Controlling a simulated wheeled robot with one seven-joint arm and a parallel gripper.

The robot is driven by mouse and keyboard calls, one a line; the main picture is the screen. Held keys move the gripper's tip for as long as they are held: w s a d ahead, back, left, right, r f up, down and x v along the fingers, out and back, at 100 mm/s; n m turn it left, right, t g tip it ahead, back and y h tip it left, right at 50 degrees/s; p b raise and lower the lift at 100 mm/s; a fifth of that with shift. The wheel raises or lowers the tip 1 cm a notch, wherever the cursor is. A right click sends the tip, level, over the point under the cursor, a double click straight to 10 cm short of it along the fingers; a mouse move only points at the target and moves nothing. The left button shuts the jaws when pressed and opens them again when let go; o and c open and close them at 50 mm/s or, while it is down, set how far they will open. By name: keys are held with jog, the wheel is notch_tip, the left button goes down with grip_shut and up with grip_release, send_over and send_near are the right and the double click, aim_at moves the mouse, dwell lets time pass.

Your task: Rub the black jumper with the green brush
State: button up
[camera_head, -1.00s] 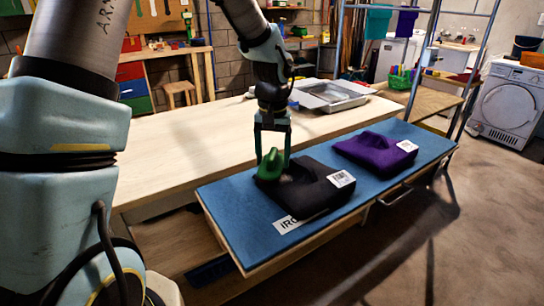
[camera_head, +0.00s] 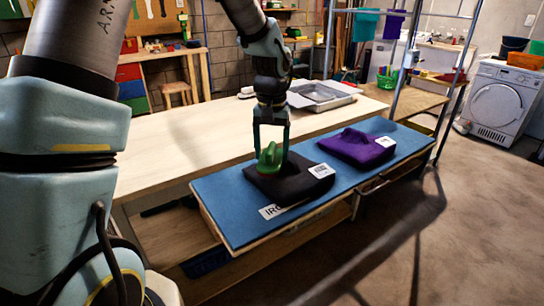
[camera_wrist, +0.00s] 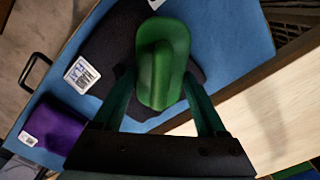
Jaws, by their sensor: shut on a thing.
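The black jumper (camera_head: 292,186) lies folded on the blue ironing surface (camera_head: 222,208), with a white label on its right part. It also shows in the wrist view (camera_wrist: 110,50), partly hidden by the brush. My gripper (camera_head: 271,153) points down over the jumper's back left part and is shut on the green brush (camera_head: 270,157). In the wrist view the brush (camera_wrist: 162,62) sits between the two fingers. The brush appears to be at the jumper's top; I cannot tell whether it touches, as its underside is hidden.
A folded purple jumper (camera_head: 358,147) lies to the right on the same blue surface. The wooden table (camera_head: 175,150) behind is mostly clear, with a metal tray (camera_head: 323,95) at its far end. A metal rack post (camera_head: 404,70) rises at the right.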

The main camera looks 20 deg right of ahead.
jog(key=shift+r+p, duration=1.95)
jog(key=shift+r, duration=0.65)
